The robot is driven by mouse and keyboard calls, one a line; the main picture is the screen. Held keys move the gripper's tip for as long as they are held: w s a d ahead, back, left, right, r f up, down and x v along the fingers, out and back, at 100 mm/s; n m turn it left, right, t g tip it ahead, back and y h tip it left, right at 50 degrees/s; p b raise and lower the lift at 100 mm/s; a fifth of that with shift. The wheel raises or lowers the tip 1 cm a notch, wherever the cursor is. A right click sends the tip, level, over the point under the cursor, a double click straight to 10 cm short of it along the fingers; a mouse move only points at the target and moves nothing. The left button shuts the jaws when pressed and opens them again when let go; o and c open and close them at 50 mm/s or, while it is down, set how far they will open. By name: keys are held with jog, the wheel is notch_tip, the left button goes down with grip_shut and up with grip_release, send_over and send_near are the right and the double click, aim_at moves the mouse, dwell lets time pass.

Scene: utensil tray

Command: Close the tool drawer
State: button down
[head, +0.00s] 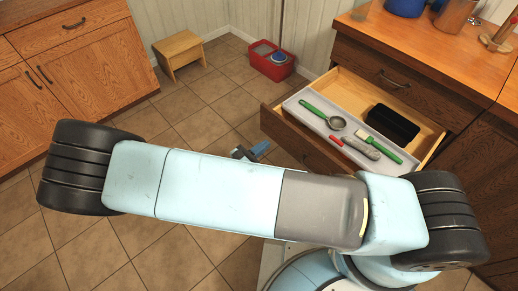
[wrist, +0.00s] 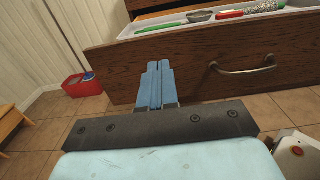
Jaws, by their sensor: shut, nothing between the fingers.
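The tool drawer stands open in the wooden cabinet; its inside (head: 420,122) shows in the head view and its brown front (wrist: 195,62) fills much of the wrist view. A curved metal handle (wrist: 243,70) is on the front. My gripper (wrist: 155,67) is shut and empty, with blue fingers pointing at the drawer front, left of the handle. I cannot tell whether the fingertips touch the front. In the head view my arm hides part of the drawer front.
A red bucket (head: 271,61) and a small wooden stool (head: 178,53) stand on the tiled floor by the wall. Another wooden cabinet (head: 75,60) is at the left. The counter (head: 440,50) above the drawer holds blue containers (head: 405,6).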

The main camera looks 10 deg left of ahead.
aim_at(288, 127)
jog(key=x, duration=0.9)
jog(key=shift+w+d, duration=0.3)
jog(key=shift+w, duration=0.15)
